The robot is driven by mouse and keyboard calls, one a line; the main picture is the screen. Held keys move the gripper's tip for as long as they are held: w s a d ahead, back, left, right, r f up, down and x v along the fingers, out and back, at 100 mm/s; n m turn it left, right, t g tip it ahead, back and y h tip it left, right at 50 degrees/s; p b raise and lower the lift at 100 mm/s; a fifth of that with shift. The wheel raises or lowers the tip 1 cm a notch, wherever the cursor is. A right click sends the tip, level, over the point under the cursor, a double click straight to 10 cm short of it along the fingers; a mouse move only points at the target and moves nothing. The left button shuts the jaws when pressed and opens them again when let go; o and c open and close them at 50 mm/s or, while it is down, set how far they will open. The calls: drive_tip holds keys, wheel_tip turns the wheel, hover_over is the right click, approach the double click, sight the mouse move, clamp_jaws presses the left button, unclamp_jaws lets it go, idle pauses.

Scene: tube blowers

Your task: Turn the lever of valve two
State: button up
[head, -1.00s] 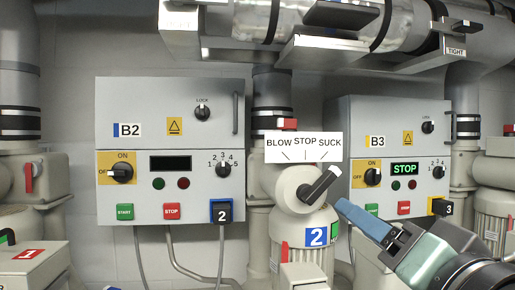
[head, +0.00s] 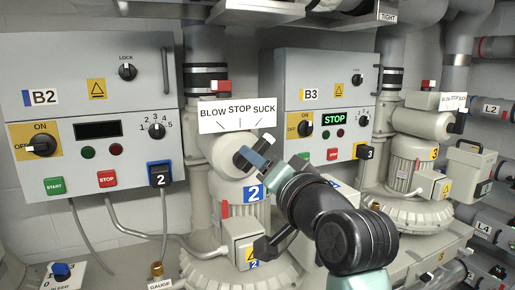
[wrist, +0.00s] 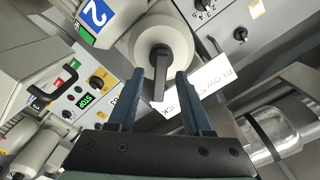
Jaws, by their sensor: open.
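The dark lever (wrist: 159,62) of valve two shows in the wrist view, coming from its round cream hub (wrist: 166,35) and lying between my gripper's two blue fingers. In the head view, my gripper (head: 252,157) is at the front of the cream valve body (head: 222,150), beneath the BLOW STOP SUCK sign (head: 238,113). My gripper is open, with a gap between each finger and the lever.
Control box B2 (head: 85,85) stands left and box B3 (head: 326,75), its display reading STOP, stands right. A blue number 2 label (head: 253,193) is under the valve. Pipes (head: 206,80) and a small box (head: 243,238) crowd the area.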

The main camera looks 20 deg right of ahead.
drive_tip(key=shift+w+a, duration=0.1)
drive_tip(key=shift+w, duration=0.3)
clamp_jaws()
drive_tip(key=shift+b, duration=0.3)
drive_tip(key=n+b, duration=0.2)
drive_tip(key=n, duration=0.1)
drive_tip(key=n+b, duration=0.2)
drive_tip(key=a+n+b, duration=0.1)
drive_tip(key=n+b, duration=0.1)
drive_tip(key=n, duration=0.1)
drive_tip(key=shift+r+n+b, duration=0.1)
drive_tip(key=shift+n+b, duration=0.2)
drive_tip(key=shift+b, duration=0.05)
idle(0.3)
